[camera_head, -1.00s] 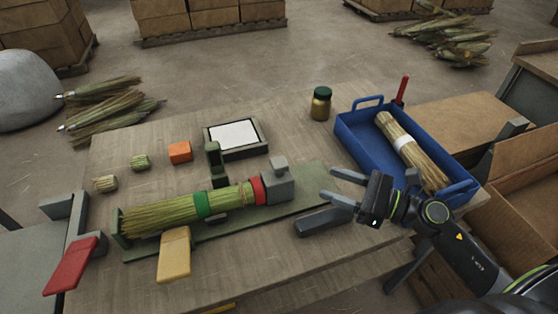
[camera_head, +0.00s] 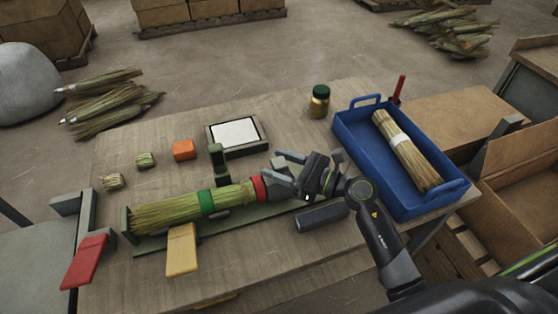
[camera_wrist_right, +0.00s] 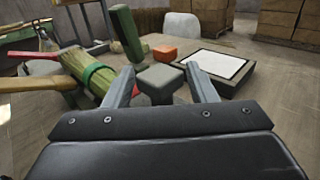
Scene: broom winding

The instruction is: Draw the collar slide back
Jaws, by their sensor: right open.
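The green broom bundle (camera_head: 165,213) lies in a green bed, with a green band (camera_head: 206,202) around it. A red ring (camera_head: 258,187) sits at its right end against a grey block (camera_head: 277,188), which looks like the collar slide. My right gripper (camera_head: 274,167) is open at the block, its fingers reaching left around the knob on top. In the right wrist view the grey knob (camera_wrist_right: 160,80) shows between the open fingertips, a little ahead; contact cannot be told. The gripper partly hides the block in the head view. My left gripper is not in view.
A blue tray (camera_head: 445,190) with a tied bundle (camera_head: 408,150) stands at the right. A jar (camera_head: 319,101), a white-topped pad (camera_head: 234,133) and an orange block (camera_head: 184,149) are behind. A yellow paddle (camera_head: 182,248) and a red paddle (camera_head: 84,260) stick out in front.

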